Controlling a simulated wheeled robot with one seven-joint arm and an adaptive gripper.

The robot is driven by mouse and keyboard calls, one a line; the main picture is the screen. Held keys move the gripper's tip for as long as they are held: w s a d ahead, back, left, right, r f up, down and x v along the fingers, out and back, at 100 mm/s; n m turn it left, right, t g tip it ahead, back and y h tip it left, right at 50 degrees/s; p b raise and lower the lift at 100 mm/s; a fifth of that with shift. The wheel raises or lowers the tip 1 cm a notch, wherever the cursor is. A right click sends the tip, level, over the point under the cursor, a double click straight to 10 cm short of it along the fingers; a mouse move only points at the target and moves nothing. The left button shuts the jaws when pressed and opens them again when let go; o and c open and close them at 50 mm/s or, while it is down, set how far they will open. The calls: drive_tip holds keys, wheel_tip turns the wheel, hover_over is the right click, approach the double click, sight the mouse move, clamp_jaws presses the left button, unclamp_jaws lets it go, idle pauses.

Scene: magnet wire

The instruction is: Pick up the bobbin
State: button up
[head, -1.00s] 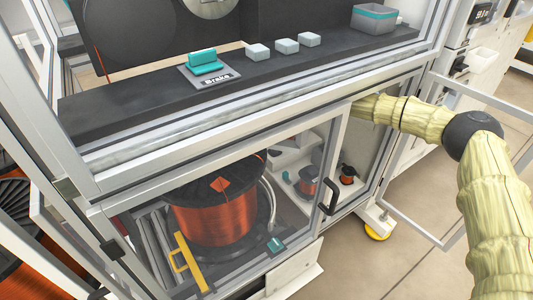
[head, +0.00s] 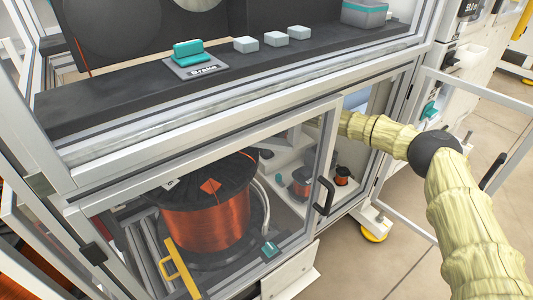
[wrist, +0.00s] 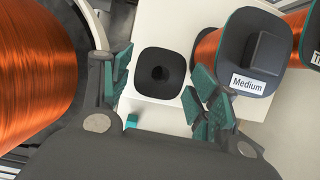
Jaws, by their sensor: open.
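In the wrist view, a black piece with a rounded-square flange and a central round hole (wrist: 160,73) sits on a white surface, seen end-on between my fingers. I cannot tell whether it carries wire. A copper-wound bobbin labelled "Medium" (wrist: 238,50) stands right of my right finger, with part of another copper bobbin (wrist: 297,22) beyond it. My gripper (wrist: 160,85) is open, with green ribbed pads, and appears to hold nothing. In the head view, small copper bobbins (head: 302,184) (head: 342,177) show in the lower cabinet; my gripper is not clearly visible there.
A large copper spool (head: 205,215) fills the cabinet's left side; it is close left of my gripper in the wrist view (wrist: 35,65). The glass door with a black handle (head: 324,196) is in front. The right-hand door (head: 480,92) stands open beside my arm.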

drive_tip(key=shift+x, duration=1.15)
drive_tip(key=shift+c, duration=0.2)
drive_tip(key=c, duration=0.7)
drive_tip(key=shift+r, duration=0.15)
